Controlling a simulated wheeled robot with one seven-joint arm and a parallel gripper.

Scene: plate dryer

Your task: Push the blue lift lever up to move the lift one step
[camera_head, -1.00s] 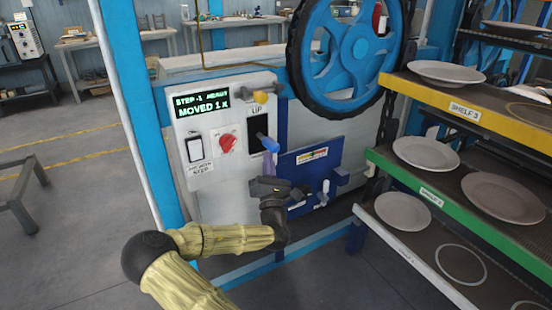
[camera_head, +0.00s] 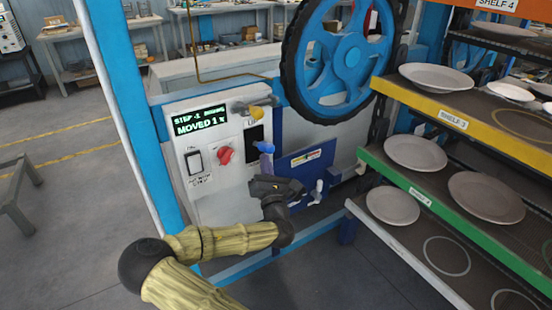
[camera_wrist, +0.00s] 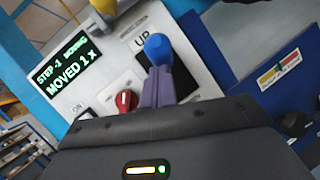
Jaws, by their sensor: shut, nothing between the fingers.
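The blue lift lever (camera_head: 264,147) sticks out of a dark slot on the white control panel (camera_head: 212,190). Its blue knob also shows in the wrist view (camera_wrist: 158,48), just beyond my fingertips. My gripper (camera_head: 267,165) is shut and empty, its purple fingers pointing up at the underside of the knob. In the wrist view the fingers (camera_wrist: 158,86) meet right below the knob and seem to touch it. The panel display (camera_head: 200,121) reads "MOVED 1" with a further character, in green. The lever's stem is mostly hidden.
A red knob (camera_head: 225,155) and a white-framed switch (camera_head: 194,161) sit left of the slot. A yellow knob (camera_head: 257,112) is above it. A blue wheel (camera_head: 345,60) and plate shelves (camera_head: 440,190) stand to the right. Grey floor lies open at the left.

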